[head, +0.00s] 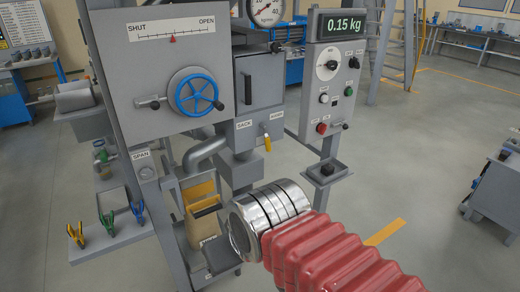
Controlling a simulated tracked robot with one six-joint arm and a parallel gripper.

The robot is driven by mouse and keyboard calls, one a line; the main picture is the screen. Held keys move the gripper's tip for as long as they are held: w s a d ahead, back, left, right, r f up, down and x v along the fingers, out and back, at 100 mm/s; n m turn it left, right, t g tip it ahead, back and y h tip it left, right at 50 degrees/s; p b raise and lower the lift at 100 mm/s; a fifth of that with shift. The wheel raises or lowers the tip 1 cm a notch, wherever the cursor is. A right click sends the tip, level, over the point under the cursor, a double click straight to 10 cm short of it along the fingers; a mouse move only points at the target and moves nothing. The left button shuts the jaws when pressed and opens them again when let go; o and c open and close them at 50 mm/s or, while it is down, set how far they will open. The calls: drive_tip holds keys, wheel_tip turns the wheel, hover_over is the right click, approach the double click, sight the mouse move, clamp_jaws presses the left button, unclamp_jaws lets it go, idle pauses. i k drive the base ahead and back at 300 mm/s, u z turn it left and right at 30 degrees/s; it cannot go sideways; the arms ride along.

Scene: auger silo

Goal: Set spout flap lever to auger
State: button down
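The spout flap lever (267,143) has a yellow grip. It sits on the spout below the grey box, under the AUGER label (276,115) and to the right of the SACK label (244,124). Its grip hangs down, tilted slightly. My gripper (211,235) is at the far end of my red arm and silver wrist, low and in front of the machine. It is below and to the left of the lever, apart from it. Dark parts show past the wrist, but I cannot tell whether the fingers are open or shut.
A blue handwheel (196,93) is on the SHUT/OPEN panel. A tan sack (201,207) stands under the spout. A control post (330,90) reading 0.15 kg stands to the right, with a small tray (325,172). Coloured clamps (107,222) are at left.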

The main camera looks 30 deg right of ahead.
sight(268, 139)
drive_tip(key=i, duration=0.9)
drive_tip(key=z, duration=0.05)
